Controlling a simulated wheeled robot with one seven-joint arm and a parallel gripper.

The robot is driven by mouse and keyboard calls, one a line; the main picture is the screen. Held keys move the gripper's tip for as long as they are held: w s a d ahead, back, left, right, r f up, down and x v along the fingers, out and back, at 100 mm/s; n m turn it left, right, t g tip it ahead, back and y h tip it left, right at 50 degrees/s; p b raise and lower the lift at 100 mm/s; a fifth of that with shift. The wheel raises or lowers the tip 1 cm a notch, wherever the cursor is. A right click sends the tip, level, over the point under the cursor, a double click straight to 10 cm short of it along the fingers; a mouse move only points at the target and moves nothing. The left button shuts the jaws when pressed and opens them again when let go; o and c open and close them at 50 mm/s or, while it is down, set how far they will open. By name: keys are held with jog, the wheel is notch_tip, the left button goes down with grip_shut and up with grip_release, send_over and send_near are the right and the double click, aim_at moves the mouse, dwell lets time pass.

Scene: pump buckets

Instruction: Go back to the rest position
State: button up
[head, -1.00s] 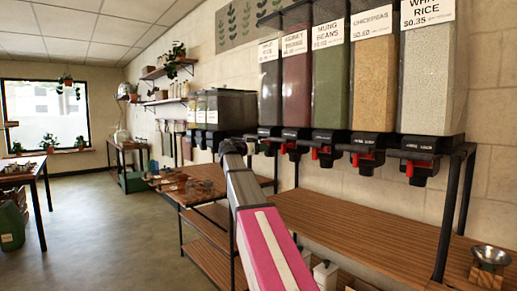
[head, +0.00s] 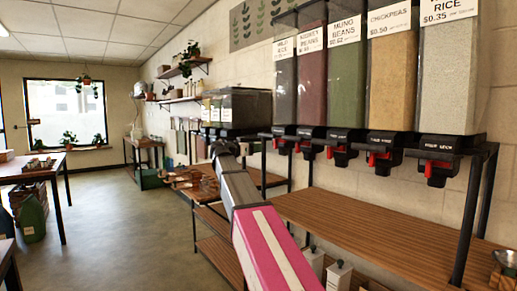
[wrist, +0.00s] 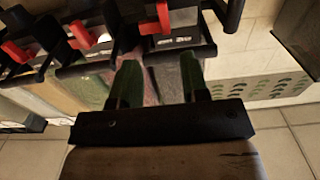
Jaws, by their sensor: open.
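My arm, with its pink and grey link, reaches away from the camera toward the dispensers in the head view. In the wrist view my gripper (wrist: 161,84) is open, its two dark green fingers apart with nothing held between them. Black dispenser outlets with red levers (wrist: 156,18) lie beyond the fingertips, apparently apart from them. In the head view my gripper's fingers cannot be made out at the dark far end of the arm.
A row of tall bins, including the mung beans bin (head: 345,80) and the rice bin (head: 447,80), stands above a wooden shelf (head: 370,225). A metal bowl (head: 508,258) is at the lower right. A table (head: 35,172) stands left. The floor (head: 130,225) between is open.

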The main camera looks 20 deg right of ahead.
jog(key=s+f+n+g+y, duration=0.1)
jog(key=s+f+n+y, duration=0.2)
jog(key=f, duration=0.9)
jog(key=s+f+n+g+y, duration=0.1)
jog(key=s+f+n+y, duration=0.1)
jog(key=f, duration=0.9)
jog(key=s+f+n+y, duration=0.3)
jog(key=f, duration=0.9)
jog(key=s+a+f+n+g+y, duration=0.2)
jog(key=s+a+f+y, duration=0.1)
jog(key=s+f, duration=0.7)
jog(key=s+a+f+n+g+y, duration=0.2)
jog(key=s+f, duration=0.7)
jog(key=f, duration=0.5)
jog(key=a+n+y, duration=0.1)
jog(key=a+y, duration=0.1)
jog(key=y, duration=0.1)
jog(key=shift+s+a+n+g+y, duration=0.2)
jog(key=shift+s+n+g+y, duration=0.1)
jog(key=shift+s+g, duration=0.1)
